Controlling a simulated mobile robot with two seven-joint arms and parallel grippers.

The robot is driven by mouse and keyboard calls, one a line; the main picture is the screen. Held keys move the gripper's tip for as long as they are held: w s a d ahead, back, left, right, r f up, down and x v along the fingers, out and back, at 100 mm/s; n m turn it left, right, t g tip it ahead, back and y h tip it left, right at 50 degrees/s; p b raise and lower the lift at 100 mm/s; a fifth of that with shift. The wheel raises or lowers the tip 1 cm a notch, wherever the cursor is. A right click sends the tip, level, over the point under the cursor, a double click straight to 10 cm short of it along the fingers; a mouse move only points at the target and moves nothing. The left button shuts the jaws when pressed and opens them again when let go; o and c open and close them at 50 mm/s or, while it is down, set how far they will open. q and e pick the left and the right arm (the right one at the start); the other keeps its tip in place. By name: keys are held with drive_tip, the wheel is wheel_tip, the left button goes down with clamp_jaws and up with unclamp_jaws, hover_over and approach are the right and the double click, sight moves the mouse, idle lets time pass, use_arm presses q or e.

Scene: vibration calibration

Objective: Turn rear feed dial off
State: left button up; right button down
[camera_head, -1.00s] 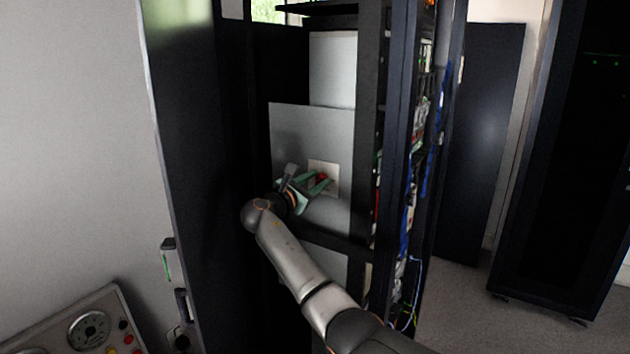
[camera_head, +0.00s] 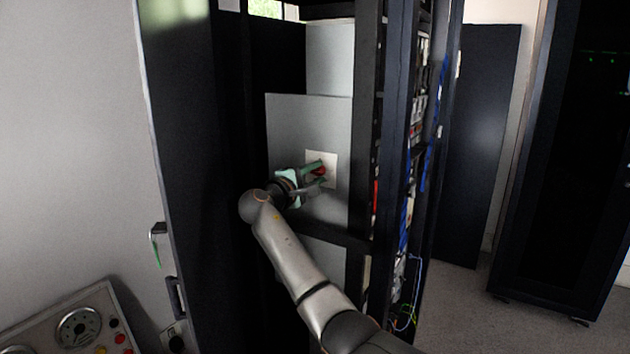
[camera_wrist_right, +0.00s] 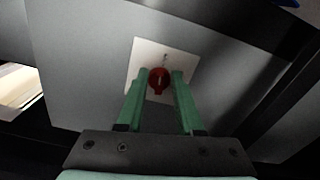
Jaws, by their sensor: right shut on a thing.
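The red dial (camera_head: 318,169) sits on a pale square plate (camera_head: 329,158) on a grey panel inside the open rack. In the right wrist view the dial (camera_wrist_right: 159,80) shows between the two green fingers, on its plate (camera_wrist_right: 184,62). My right gripper (camera_head: 318,176) reaches in from below and is shut on the dial, one finger on each side. It also shows in the right wrist view (camera_wrist_right: 159,88). A small mark is on the plate beyond the dial. My left gripper is not in view.
An open black rack door (camera_head: 190,190) stands left of my arm. A dark rack post and bundled cables (camera_head: 408,190) stand close on the right. A console with a gauge (camera_head: 78,328) is at the lower left. Grey floor (camera_head: 460,310) is clear at the right.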

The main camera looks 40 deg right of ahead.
drive_tip(key=shift+f+m+b, duration=0.2)
drive_tip(key=shift+m+b, duration=0.15)
drive_tip(key=shift+m, duration=0.25)
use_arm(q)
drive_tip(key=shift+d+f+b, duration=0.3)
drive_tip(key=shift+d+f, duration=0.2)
use_arm(e)
drive_tip(key=shift+m, duration=0.6)
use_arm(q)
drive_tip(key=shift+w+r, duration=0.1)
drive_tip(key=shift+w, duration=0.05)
use_arm(e)
drive_tip(key=c, duration=0.6)
unclamp_jaws()
drive_tip(key=shift+r, duration=0.1)
drive_tip(key=shift+o, duration=0.2)
use_arm(q)
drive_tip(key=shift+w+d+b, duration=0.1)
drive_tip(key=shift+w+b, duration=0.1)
drive_tip(key=shift+b, duration=0.1)
use_arm(e)
drive_tip(key=v, duration=1.2)
